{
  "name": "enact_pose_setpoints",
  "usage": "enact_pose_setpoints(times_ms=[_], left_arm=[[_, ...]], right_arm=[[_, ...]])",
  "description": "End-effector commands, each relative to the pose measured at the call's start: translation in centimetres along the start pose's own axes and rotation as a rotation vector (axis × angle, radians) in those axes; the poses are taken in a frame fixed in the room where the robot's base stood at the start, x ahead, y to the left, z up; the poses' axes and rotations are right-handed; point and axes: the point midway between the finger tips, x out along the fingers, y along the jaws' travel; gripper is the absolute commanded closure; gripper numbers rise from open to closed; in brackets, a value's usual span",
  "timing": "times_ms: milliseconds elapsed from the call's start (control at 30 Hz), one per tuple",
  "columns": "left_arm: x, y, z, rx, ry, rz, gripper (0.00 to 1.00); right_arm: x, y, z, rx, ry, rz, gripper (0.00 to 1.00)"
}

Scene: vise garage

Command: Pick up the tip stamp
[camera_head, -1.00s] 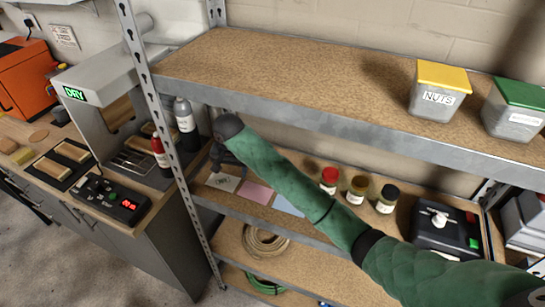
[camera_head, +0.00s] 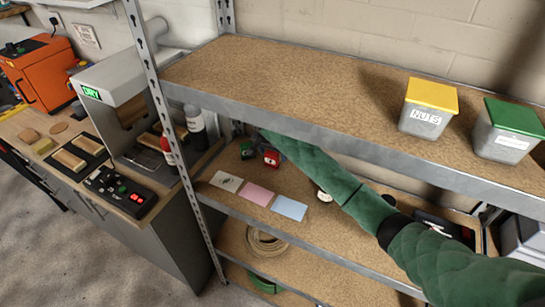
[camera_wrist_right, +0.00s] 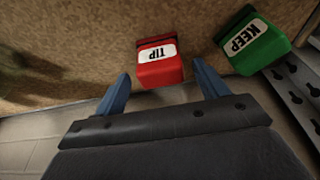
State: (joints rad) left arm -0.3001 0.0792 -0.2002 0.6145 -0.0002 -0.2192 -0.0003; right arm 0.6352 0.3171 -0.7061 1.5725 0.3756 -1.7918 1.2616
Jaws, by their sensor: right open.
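The red tip stamp (camera_wrist_right: 160,66), with a white "TIP" label, stands on the brown middle shelf in the right wrist view. In the head view the red stamp (camera_head: 271,157) shows below the upper shelf's edge. The blue fingers of my right gripper (camera_wrist_right: 160,70) are open and empty, spread on either side of the stamp's near end. In the head view the right gripper is largely hidden behind the upper shelf's edge and the arm. My left gripper is not in view.
A green "KEEP" stamp (camera_wrist_right: 250,40) stands close to the right finger, near a perforated metal post (camera_wrist_right: 292,95). White, pink (camera_head: 258,194) and blue cards lie in front on the shelf. The upper shelf board (camera_head: 300,75) overhangs my arm. Bottles (camera_head: 195,125) stand to the left.

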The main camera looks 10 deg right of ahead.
Motion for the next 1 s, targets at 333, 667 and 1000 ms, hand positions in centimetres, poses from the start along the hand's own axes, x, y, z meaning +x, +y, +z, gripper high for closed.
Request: enact_pose_setpoints(times_ms=[333,667,1000], left_arm=[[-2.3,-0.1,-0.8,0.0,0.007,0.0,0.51],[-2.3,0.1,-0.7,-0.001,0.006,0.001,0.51],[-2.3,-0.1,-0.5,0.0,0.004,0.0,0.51]], right_arm=[[3.0,0.0,0.3,-0.002,-0.001,0.0,0.27],[3.1,0.0,0.3,-0.002,0.0,-0.001,0.43],[3.1,0.0,0.3,-0.002,0.0,-0.001,0.73]])
